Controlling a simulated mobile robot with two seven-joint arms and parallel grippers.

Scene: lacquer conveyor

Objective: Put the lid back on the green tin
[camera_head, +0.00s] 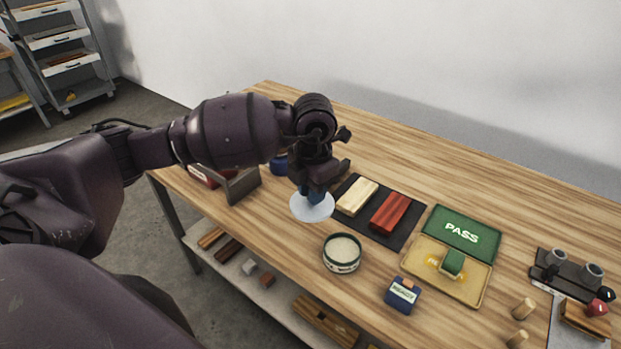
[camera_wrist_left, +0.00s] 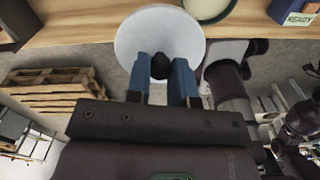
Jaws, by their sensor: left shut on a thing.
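The green tin (camera_head: 342,255) stands open on the wooden table, with pale contents showing and a white label on its side. My left gripper (camera_head: 315,190) is shut on the knob of the lid, a pale round disc (camera_head: 311,209). It holds the lid above the table, to the upper left of the tin and apart from it. In the left wrist view the blue fingertips (camera_wrist_left: 160,68) pinch the dark knob, with the lid (camera_wrist_left: 160,32) beyond them. Part of the tin (camera_wrist_left: 207,8) shows at the top edge there. My right gripper is not in view.
A dark mat (camera_head: 377,233) with a cream block (camera_head: 357,196) and a red block (camera_head: 390,213) lies right of the lid. A blue "READY" box (camera_head: 402,296) stands near the front edge. A yellow tray (camera_head: 465,285) and green "PASS" pad (camera_head: 461,232) lie further right.

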